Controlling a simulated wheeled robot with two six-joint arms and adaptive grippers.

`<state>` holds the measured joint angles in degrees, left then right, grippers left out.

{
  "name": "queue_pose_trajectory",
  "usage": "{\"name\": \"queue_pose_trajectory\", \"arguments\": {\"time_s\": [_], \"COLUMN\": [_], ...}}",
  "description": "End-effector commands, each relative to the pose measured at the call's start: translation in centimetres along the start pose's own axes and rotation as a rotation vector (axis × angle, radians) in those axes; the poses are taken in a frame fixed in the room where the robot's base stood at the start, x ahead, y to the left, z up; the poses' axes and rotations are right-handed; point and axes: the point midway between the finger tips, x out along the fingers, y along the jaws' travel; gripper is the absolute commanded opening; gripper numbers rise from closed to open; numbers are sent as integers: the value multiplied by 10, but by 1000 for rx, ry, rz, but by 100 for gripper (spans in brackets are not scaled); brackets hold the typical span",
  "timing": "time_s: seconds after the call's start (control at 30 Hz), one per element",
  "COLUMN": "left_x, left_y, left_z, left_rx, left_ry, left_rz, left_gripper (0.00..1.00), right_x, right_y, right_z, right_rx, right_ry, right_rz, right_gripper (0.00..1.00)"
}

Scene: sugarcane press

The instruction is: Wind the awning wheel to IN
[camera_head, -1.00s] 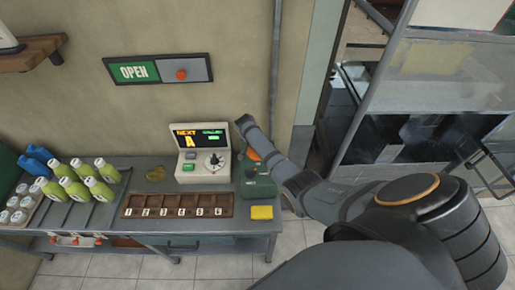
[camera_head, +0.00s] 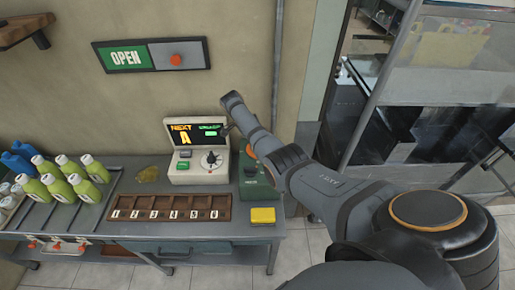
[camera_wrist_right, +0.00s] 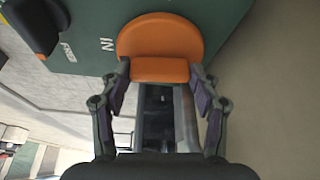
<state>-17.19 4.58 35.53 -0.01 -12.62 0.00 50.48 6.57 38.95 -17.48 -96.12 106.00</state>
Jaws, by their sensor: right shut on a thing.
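The orange awning wheel (camera_wrist_right: 160,35) is a rounded disc with a raised grip bar, on a green box (camera_wrist_right: 85,55) marked IN beside it in the right wrist view. My right gripper (camera_wrist_right: 160,76) is shut on the orange bar, one finger at each end. In the head view, a little of the orange wheel (camera_head: 250,151) shows above the green box (camera_head: 254,181); my right arm hides the rest and the fingertips. My left gripper is not in view.
A control panel (camera_head: 195,176) with a screen stands left of the green box. On the grey table (camera_head: 150,228) are a numbered tray (camera_head: 115,202), a yellow block (camera_head: 263,215) and several green bottles (camera_head: 60,186). An OPEN sign (camera_head: 125,57) hangs on the wall.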

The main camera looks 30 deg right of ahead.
Motion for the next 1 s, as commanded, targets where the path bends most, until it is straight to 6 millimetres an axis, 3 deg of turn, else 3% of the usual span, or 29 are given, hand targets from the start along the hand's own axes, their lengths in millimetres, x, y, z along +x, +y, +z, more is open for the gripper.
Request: {"name": "queue_pose_trajectory", "arguments": {"time_s": [0.03, 0.3, 0.9, 0.93, 1.0], "left_x": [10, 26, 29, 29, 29], "left_y": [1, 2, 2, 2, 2], "left_z": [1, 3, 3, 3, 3], "left_rx": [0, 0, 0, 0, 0], "left_ry": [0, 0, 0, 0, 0], "left_rz": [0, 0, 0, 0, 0], "left_gripper": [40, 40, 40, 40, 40], "right_x": [4, 2, 0, 0, 0], "right_y": [-1, -1, -1, -1, -1], "right_z": [3, 2, 1, 1, 1], "right_rx": [26, 129, 166, 166, 166], "right_ry": [-4, -3, -3, -3, -2], "right_rz": [9, 53, 68, 68, 68], "right_gripper": [31, 31, 31, 63, 73]}}
